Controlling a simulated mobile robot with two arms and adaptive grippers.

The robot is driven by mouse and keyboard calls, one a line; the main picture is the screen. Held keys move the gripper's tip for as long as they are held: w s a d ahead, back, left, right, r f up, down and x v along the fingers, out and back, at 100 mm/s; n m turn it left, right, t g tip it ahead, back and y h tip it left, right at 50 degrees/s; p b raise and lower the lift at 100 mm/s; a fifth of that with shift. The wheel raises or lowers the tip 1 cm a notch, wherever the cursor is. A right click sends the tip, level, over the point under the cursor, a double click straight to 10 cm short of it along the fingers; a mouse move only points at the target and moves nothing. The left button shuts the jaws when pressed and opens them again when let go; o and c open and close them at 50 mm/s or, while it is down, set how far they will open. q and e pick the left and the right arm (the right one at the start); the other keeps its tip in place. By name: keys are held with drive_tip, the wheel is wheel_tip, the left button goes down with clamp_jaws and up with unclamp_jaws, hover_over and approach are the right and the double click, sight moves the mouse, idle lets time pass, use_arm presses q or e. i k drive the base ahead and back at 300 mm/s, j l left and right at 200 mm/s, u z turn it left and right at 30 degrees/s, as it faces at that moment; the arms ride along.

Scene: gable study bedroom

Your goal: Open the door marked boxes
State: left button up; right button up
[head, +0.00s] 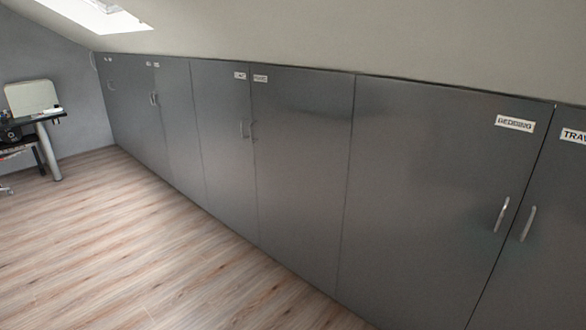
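A row of grey cupboard doors runs along the low wall under the sloped ceiling, all shut. The nearest labelled door reads BEDDING (430,200), with an upright metal handle (502,214) near its right edge. The door to its right (550,240) has a partly cut-off label starting "TRA" and a handle (527,223). Farther left, two doors (225,150) (300,150) have small labels (240,76) (260,79) too small to read, with handles between them. More doors (135,115) at the far left have unreadable labels. I cannot tell which is marked boxes. Neither gripper is in view.
The wooden floor (130,240) in front of the doors is clear. A desk (40,120) with a light chair back or panel (32,97) stands at the far left. A skylight (85,15) is in the sloped ceiling, which comes down low over the doors.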

sight(302, 122)
drive_tip(key=i+j, duration=0.2)
drive_tip(key=i, duration=0.65)
drive_tip(key=i+j+u, duration=0.15)
drive_tip(key=i, duration=0.65)
